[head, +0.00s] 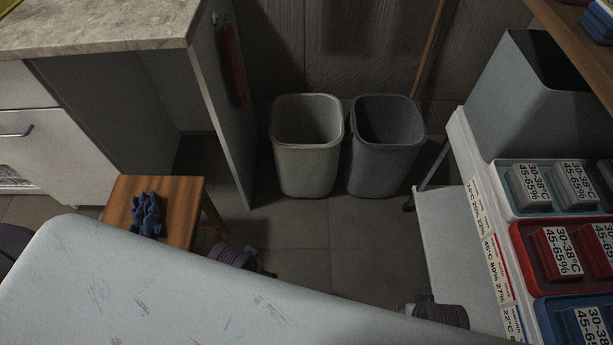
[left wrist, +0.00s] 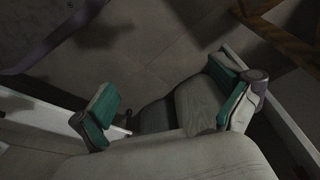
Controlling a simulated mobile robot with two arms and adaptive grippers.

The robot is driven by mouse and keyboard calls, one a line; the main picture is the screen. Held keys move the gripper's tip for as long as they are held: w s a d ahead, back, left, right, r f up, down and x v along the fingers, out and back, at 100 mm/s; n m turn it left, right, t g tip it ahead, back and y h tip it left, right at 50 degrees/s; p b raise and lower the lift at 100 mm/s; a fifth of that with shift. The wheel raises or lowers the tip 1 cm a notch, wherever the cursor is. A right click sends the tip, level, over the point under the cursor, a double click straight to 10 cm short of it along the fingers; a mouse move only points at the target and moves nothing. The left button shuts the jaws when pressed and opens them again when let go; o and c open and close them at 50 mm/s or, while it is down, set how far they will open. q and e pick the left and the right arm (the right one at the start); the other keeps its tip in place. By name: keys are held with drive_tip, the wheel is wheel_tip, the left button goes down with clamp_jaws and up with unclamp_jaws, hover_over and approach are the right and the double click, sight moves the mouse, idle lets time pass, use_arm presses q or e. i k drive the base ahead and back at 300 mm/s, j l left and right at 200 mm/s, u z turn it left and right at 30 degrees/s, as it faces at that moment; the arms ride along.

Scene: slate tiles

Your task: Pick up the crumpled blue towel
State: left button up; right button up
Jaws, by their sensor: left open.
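The crumpled blue towel (head: 147,214) lies in a small dark-blue heap on a brown wooden stool (head: 178,187) at the left of the head view. It sits near the front of the stool top, and nothing is touching it. My left gripper (left wrist: 169,108) shows in the left wrist view with its two green-padded fingers spread wide. No towel is visible between or near them.
A light bin (head: 307,160) and a darker bin (head: 383,160) stand against the back wall. A marble-topped counter (head: 95,25) is at upper left. A white shelf unit (head: 455,250) with red and blue trays stands at right. The tiled floor between is clear.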

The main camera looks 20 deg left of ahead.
sight(146, 213)
drive_tip(key=k+j+u, duration=0.3)
drive_tip(key=j+u, duration=0.3)
drive_tip(key=l+u, duration=0.1)
drive_tip(key=u, duration=0.85)
